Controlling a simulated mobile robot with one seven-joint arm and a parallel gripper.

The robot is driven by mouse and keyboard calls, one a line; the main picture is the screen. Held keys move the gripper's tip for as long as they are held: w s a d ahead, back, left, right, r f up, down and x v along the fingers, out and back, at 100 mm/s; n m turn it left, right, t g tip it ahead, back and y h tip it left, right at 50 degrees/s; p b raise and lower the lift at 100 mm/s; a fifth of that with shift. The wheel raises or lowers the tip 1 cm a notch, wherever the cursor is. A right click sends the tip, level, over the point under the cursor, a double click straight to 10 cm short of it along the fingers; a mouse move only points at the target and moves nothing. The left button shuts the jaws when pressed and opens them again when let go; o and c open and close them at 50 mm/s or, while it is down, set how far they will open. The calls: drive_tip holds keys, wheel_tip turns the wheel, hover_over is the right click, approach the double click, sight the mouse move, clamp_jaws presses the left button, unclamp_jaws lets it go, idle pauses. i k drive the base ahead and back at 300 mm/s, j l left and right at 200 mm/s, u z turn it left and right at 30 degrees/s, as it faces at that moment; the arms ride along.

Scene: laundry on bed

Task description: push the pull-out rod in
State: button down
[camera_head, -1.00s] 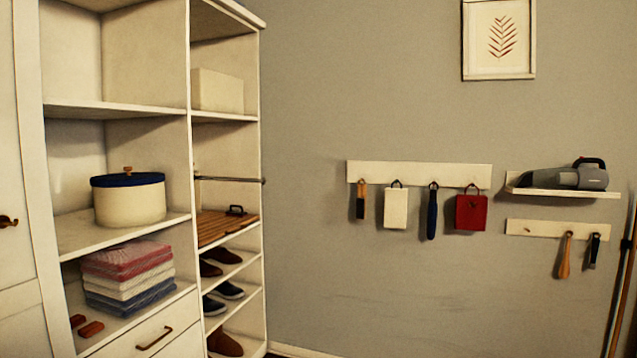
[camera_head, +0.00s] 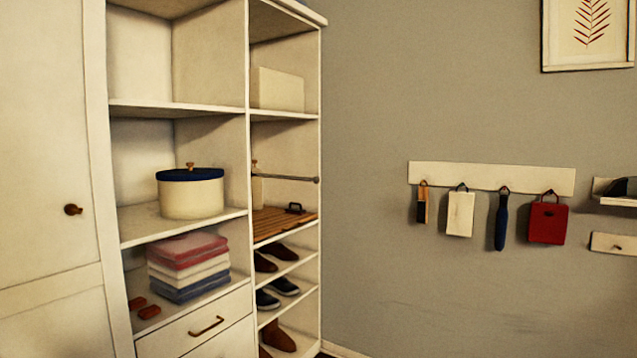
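The pull-out rod (camera_head: 285,177) is a thin grey metal bar in the right column of the white shelving unit. It runs level below the middle shelf, and its knobbed end reaches the unit's front edge at the right. Behind it stands a pale bottle-like thing, partly hidden by the column's side. A slatted wooden board with a dark handle (camera_head: 294,208) lies on the shelf below the rod. My gripper is not in view.
The white unit (camera_head: 247,150) holds a lidded pot (camera_head: 191,197), folded cloths (camera_head: 188,270) and shoes (camera_head: 278,252). A closed cabinet door (camera_head: 45,140) is at left. A hook rail (camera_head: 490,178) with hanging items is on the right wall. No obstacle shows before the rod.

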sight(316, 180)
drive_tip(key=i+l, duration=0.1)
drive_tip(key=i, duration=1.7)
drive_tip(key=i+l+u, duration=0.1)
drive_tip(key=i, duration=0.8)
